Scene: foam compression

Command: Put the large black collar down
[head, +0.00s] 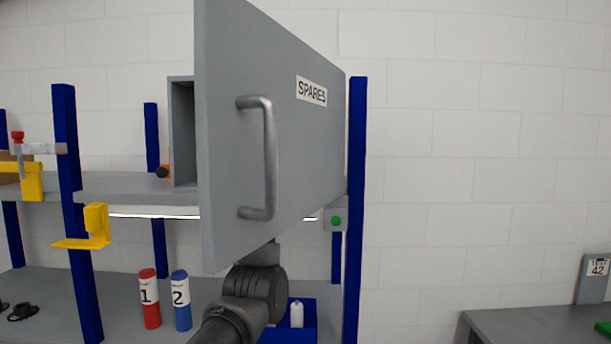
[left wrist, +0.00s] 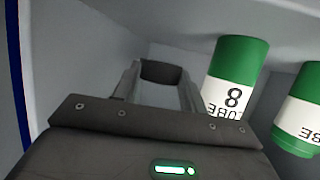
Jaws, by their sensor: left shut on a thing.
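In the left wrist view, my left gripper (left wrist: 160,88) is shut on a black piece (left wrist: 161,71), taken to be the large black collar; only part of it shows between the fingertips. The gripper is inside a pale grey space beside a green-and-white can (left wrist: 235,75) marked 8. Whether the black piece touches a surface below, I cannot tell. In the head view, my left arm goes up behind the open SPARES door (head: 300,150), which hides the gripper and the collar. My right gripper is not in view.
A second green-and-white can (left wrist: 300,110) stands right of the first. In the head view, a grey cabinet (head: 182,130) sits behind the door. Red (head: 149,298) and blue (head: 181,300) cylinders and a blue bin (head: 305,330) stand below. Small dark parts (head: 22,311) lie at lower left.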

